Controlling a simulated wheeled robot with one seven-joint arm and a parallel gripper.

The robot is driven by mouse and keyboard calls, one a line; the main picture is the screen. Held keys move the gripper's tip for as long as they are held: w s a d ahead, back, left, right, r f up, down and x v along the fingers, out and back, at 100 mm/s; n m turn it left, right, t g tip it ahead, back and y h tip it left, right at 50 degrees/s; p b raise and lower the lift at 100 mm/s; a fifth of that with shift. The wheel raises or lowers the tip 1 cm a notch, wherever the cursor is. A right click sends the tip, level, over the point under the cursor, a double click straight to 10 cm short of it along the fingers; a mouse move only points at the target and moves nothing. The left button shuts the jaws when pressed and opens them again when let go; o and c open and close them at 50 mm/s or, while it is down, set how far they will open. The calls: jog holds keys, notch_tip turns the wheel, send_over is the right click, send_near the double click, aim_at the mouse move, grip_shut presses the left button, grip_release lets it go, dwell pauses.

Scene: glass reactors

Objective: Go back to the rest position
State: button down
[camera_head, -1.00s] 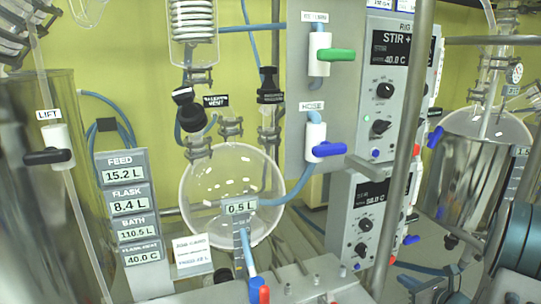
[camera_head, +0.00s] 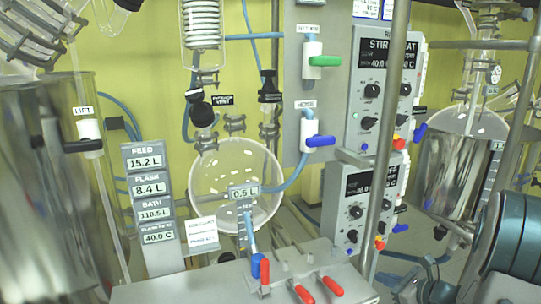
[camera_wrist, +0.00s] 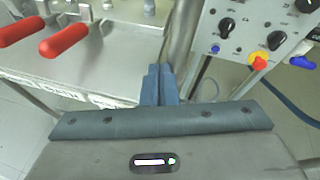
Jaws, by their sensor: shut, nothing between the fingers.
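My gripper (camera_wrist: 159,82) shows in the wrist view with its two blue-grey fingers together and nothing between them. It points toward a metal post (camera_wrist: 182,30), beside the front edge of a metal bench. Two red handles (camera_wrist: 62,40) lie to the left of the fingers, apart from them.
A round glass flask (camera_head: 215,185) hangs above the bench (camera_head: 200,285). Red valve handles (camera_head: 332,286) stick out at the bench front. A stirrer control box (camera_head: 375,200) stands behind a vertical post (camera_head: 385,150). A large steel vessel (camera_head: 50,190) is at left, a glass reactor (camera_head: 455,170) at right.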

jog(key=s+a+r+n+g, duration=0.1)
jog(key=a+n, duration=0.1)
jog(key=a, duration=0.1)
jog(key=s+a+r+n+g+y+p, duration=0.1)
jog(key=s+a+r+n, duration=0.1)
jog(key=a, duration=0.1)
jog(key=s+a+r+n+g+p, duration=0.1)
jog(key=a+r+n+g, duration=0.1)
jog(key=a+n, duration=0.1)
jog(key=shift+s+a+r+y, duration=0.25)
jog(key=shift+a+y, duration=0.15)
jog(key=shift+a, duration=0.1)
jog(key=s+a+r+n+g+h+p, duration=0.2)
jog(key=s+a+r+n+g+p, duration=0.15)
jog(key=s+a+n, duration=0.4)
jog(key=s+d+r+n+g+h+p, duration=0.1)
jog(key=s+d+r+n+h+p, duration=0.1)
jog(key=s+r+n+h+p, duration=0.2)
jog(key=shift+s+d+r+n+h, duration=0.15)
jog(key=shift+s+r+n+h, duration=1.7)
jog(key=shift+s+n, duration=2.1)
jog(key=shift+w+r+n+y, duration=0.2)
jog(key=shift+w+n+y, duration=0.05)
jog(key=shift+w+n, duration=0.35)
